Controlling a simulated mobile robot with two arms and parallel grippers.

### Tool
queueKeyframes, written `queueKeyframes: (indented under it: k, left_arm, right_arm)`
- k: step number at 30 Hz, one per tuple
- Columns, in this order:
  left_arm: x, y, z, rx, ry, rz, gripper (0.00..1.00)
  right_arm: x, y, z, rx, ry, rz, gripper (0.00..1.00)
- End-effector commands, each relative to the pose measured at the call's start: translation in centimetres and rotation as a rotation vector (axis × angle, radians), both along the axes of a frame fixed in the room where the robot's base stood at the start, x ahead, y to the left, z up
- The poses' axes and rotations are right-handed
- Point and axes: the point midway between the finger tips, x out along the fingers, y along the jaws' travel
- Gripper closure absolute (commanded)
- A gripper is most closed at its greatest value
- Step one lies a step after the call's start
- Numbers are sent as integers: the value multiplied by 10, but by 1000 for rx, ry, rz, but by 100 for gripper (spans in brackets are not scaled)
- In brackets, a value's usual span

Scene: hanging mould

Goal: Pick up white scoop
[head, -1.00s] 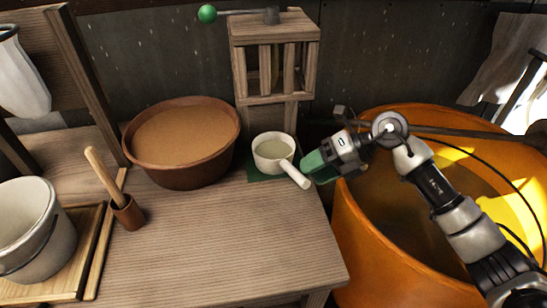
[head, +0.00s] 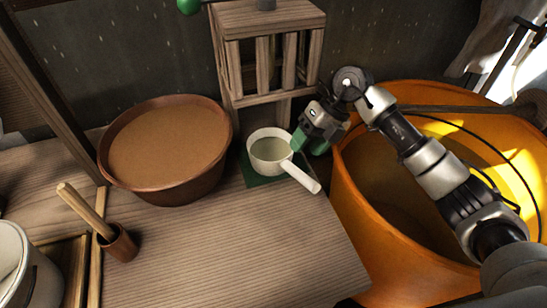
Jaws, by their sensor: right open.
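The white scoop (head: 270,154) is a small round cup with a straight white handle pointing to the lower right. It stands upright on a dark green mat (head: 258,181) at the right part of the wooden table. My right gripper (head: 306,146), with green fingers, is just right of the scoop's cup, above the handle. It is open, with nothing visibly held. Whether a finger touches the scoop I cannot tell. My left gripper is not in view.
A brown bowl (head: 163,152) of tan material stands left of the scoop. A slatted wooden stand (head: 268,62) rises behind it. A large orange tub (head: 385,225) is right of the table (head: 235,245). A wooden-handled tool (head: 121,243) stands at left. The table's front middle is clear.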

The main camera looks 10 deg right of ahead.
Motion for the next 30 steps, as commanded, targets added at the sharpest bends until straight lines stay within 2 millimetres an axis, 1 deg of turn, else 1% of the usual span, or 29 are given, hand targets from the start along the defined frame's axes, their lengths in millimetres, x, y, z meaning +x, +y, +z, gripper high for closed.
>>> queueKeyframes:
  k: [1,4,8,12,15,19,25,26,30]
  left_arm:
    - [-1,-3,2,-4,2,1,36]
    - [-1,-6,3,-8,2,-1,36]
    - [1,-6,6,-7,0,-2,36]
    - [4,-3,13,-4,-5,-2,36]
    - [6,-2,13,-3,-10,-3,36]
    - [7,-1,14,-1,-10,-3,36]
    - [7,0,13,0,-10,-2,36]
    - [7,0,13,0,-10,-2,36]
    - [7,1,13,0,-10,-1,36]
  right_arm:
    - [-2,6,-7,1,4,2,45]
    - [-4,12,-18,1,2,1,45]
    - [-7,19,-28,2,3,2,45]
    - [-12,30,-45,3,3,2,45]
    - [-13,36,-57,3,2,0,45]
    - [-14,40,-64,2,1,0,45]
    - [-14,40,-65,1,0,0,45]
    - [-14,40,-65,1,0,0,48]
    - [-14,40,-65,1,-1,-1,70]
